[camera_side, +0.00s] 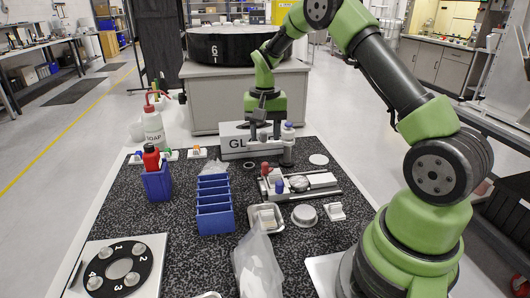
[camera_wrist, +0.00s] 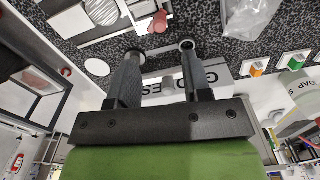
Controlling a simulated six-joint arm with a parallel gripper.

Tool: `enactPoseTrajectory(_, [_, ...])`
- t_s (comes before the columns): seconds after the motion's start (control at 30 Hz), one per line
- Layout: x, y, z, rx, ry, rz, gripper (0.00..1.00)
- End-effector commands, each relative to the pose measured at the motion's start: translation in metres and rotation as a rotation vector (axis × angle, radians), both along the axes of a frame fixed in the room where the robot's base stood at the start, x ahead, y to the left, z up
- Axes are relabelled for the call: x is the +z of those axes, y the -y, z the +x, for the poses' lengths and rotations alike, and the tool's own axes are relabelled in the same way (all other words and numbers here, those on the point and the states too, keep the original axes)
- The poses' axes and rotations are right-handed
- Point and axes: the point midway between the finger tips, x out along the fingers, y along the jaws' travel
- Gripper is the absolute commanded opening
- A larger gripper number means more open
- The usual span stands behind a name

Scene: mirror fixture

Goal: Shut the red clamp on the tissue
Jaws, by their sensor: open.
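A small red part (camera_side: 265,168), which I take for the red clamp, stands on the grey fixture (camera_side: 330,193) in the middle of the bench. It also shows in the wrist view (camera_wrist: 158,22), just beyond my fingertips. I cannot tell whether it is open or shut. I cannot make out for certain which white piece is the tissue. My gripper (camera_side: 265,135) hangs behind the fixture, in front of the white box.
A blue part (camera_side: 279,186) stands beside the red one. Near the fixture are a blue rack (camera_side: 215,211), a small tray (camera_side: 280,224), a round metal dish (camera_side: 304,215) and a blue-capped bottle (camera_side: 288,145). A clear bag (camera_side: 257,265) lies in front. The white GLOVES box (camera_side: 234,143) stands behind.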

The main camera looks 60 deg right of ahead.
Motion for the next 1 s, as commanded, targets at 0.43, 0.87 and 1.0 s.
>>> enactPoseTrajectory(0.43, [-0.076, 0.000, -0.001, -0.001, -0.003, 0.002, 0.45])
enactPoseTrajectory(0.87, [-0.085, 0.000, 0.000, -0.001, 0.001, 0.001, 0.40])
enactPoseTrajectory(1.0, [-0.085, 0.000, 0.000, -0.001, 0.000, 0.000, 0.08])
